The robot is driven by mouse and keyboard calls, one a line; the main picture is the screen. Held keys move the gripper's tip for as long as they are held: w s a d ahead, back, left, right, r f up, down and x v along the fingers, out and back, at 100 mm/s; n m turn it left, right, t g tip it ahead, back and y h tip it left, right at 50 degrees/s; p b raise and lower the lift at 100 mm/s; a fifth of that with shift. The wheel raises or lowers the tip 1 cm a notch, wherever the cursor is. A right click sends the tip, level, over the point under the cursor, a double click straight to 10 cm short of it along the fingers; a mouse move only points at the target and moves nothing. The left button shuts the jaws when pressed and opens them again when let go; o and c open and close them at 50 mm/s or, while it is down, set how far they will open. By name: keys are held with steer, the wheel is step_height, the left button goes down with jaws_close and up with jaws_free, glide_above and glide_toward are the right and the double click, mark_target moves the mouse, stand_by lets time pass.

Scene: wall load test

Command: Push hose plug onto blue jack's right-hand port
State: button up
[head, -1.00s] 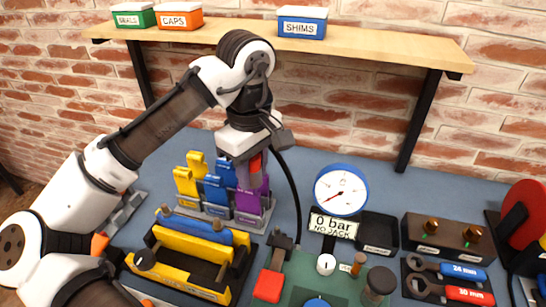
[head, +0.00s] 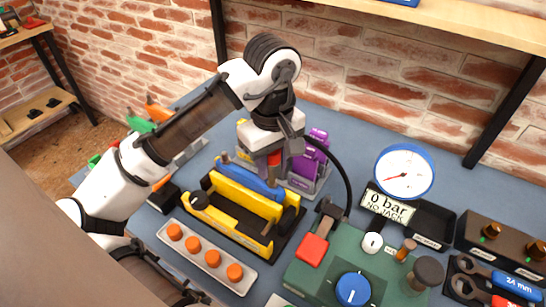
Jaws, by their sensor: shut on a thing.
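The blue jack (head: 255,180) lies along the back of a yellow cradle (head: 237,205). A small orange-brown port stub (head: 226,158) stands up at its left end. My gripper (head: 274,152) points down over the jack's right-hand end and is shut on the red hose plug (head: 275,160). A black hose (head: 343,172) arches from the gripper down to the green pump unit (head: 335,262). The right-hand port is largely hidden at the plug's lower end; I cannot tell whether they touch.
A rack with purple jacks (head: 309,160) stands close behind the gripper. A tray of orange caps (head: 208,257) lies in front of the cradle. The gauge (head: 405,172) reads near zero, above a "0 bar NO JACK" display (head: 388,207). A shelf (head: 470,22) overhangs at upper right.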

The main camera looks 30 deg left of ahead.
steer(key=shift+f, duration=0.15)
stand_by(0.3)
steer(key=shift+f+b, duration=0.65)
steer(key=shift+f, duration=0.35)
steer(key=shift+f, duration=0.1)
steer(key=o, duration=1.5)
step_height(320, 180, up, 8)
steer(key=p, duration=0.8)
stand_by(0.6)
